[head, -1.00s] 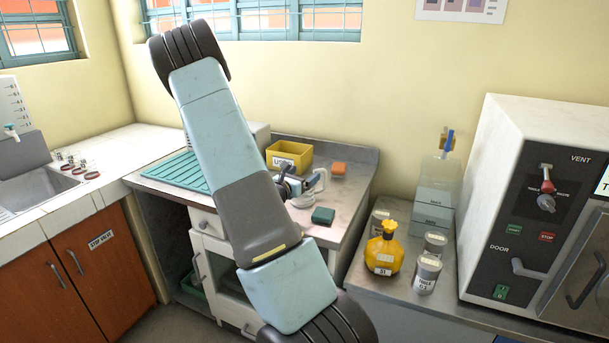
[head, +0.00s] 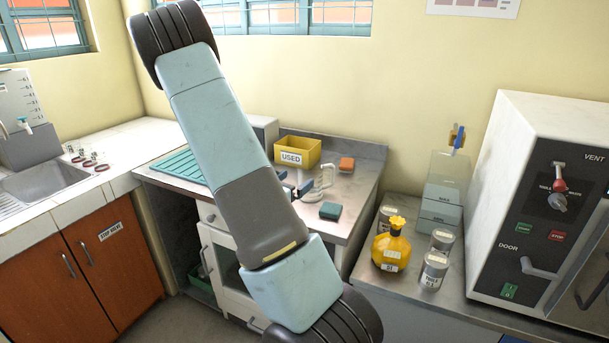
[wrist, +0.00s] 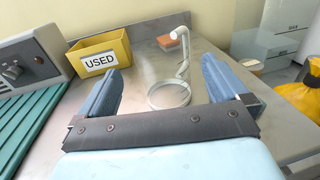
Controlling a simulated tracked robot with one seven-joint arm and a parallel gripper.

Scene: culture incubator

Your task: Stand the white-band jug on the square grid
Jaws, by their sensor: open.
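A pale, see-through vessel with a white ring and an upright white handle, apparently the white-band jug (wrist: 183,66), stands on the grey bench top. In the wrist view its ring shows between the two blue fingers of my gripper (wrist: 158,68), with a gap on each side. The gripper is open and holds nothing. In the head view the jug (head: 326,178) stands just right of my gripper (head: 299,186), which my arm partly hides. I cannot make out a square grid in either view.
A yellow USED bin (head: 293,151) and an orange block (head: 347,164) stand behind the jug. A teal block (head: 330,211) lies in front of it. A green ribbed mat (head: 183,167) is at left. A yellow bottle (head: 391,248) and grey jars stand on the right bench beside the incubator (head: 535,200).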

